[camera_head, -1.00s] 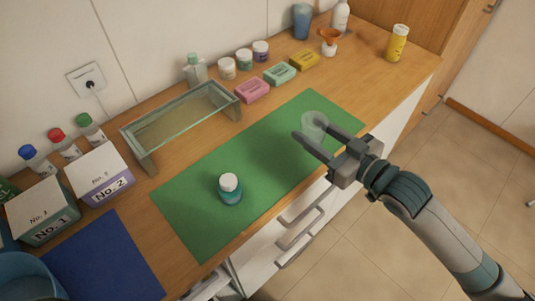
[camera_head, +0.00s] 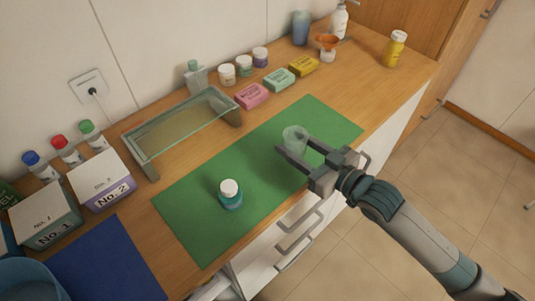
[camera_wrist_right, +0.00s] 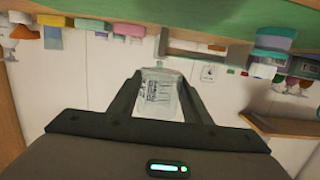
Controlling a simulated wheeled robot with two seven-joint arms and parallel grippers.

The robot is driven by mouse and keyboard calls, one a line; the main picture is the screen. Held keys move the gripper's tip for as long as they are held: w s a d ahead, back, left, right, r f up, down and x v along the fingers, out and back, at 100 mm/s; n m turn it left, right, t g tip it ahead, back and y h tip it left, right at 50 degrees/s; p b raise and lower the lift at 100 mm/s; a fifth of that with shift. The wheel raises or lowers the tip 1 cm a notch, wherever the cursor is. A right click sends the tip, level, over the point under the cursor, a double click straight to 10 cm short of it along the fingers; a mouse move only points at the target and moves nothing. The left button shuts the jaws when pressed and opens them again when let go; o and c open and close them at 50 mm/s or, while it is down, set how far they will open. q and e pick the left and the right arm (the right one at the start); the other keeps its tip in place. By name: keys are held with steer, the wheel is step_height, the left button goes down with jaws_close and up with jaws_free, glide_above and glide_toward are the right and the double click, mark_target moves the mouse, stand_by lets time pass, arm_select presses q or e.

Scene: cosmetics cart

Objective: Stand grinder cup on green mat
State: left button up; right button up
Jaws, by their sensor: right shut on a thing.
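The grinder cup (camera_head: 294,137) is a clear, see-through cup. It is between the fingers of my right gripper (camera_head: 297,147), which is shut on it. It looks upright in the head view, over the right part of the green mat (camera_head: 190,215); whether its base touches the mat I cannot tell. In the right wrist view the cup (camera_wrist_right: 160,92) sits between the fingertips of the right gripper (camera_wrist_right: 160,88), with dark markings showing on or through it. My left gripper is not in view.
A teal jar with a white lid (camera_head: 230,194) stands on the mat's left part. A glass-topped stand (camera_head: 180,130) is behind the mat. Pink, green and yellow boxes (camera_head: 277,80) line the back right. A blue mat (camera_head: 105,262) lies at left. The mat's middle is bare.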

steer(key=p, duration=0.2)
glide_above(267, 162)
step_height(267, 162, down, 4)
steer(key=shift+f, duration=0.25)
steer(key=shift+f+p, duration=0.55)
steer(key=shift+f, duration=1.4)
steer(key=shift+f, duration=0.15)
steer(key=o, duration=1.3)
